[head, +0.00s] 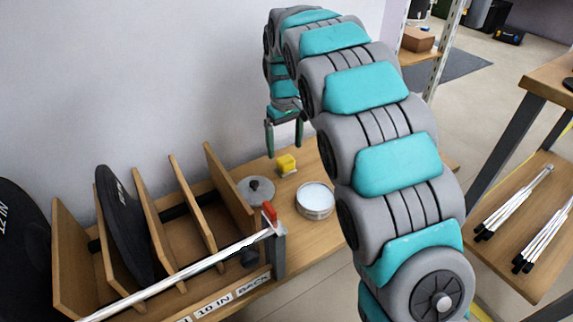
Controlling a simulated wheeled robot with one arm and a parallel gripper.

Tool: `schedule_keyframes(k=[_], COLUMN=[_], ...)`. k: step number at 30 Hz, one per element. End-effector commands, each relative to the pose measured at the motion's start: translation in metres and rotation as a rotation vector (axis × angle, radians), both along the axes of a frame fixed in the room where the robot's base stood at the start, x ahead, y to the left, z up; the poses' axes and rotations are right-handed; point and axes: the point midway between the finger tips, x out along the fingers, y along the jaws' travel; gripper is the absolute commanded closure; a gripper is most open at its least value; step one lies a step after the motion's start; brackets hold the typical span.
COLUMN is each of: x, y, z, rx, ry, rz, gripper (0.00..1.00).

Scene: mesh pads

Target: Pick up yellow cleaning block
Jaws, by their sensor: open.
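The yellow cleaning block (287,165) is a small yellow piece with a paler lower part. It sits on the wooden bench top (304,174) behind a round white-topped tin. My gripper (284,154) is at the end of my teal and grey arm, above the bench near the wall. Its two dark green fingers point down and are apart, with nothing seen between them. The fingertips are close to the block in the picture, just above it; the exact gap in depth cannot be told.
The round tin (315,201) stands just in front of the block. A grey disc with a knob (257,190) lies left of it. A wooden divider rack (180,220) holds black discs at left. A side shelf (531,262) holds metal rods.

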Motion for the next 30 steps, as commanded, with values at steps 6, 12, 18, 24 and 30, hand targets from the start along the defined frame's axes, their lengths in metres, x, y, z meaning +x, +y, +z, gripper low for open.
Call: schedule_keyframes(k=[6, 12, 18, 24, 30], x=[-0.005, -0.008, -0.007, -0.007, -0.007], y=[-0.001, -0.002, -0.002, -0.002, -0.002], z=[-0.018, -0.047, -0.054, -0.053, -0.053], rx=[-0.001, -0.002, 0.000, 0.000, 0.000], ry=[0.005, 0.006, 0.002, 0.002, 0.002], rz=[-0.001, -0.002, -0.001, -0.001, -0.001], gripper=[0.07, 0.07, 0.07, 0.20, 0.42])
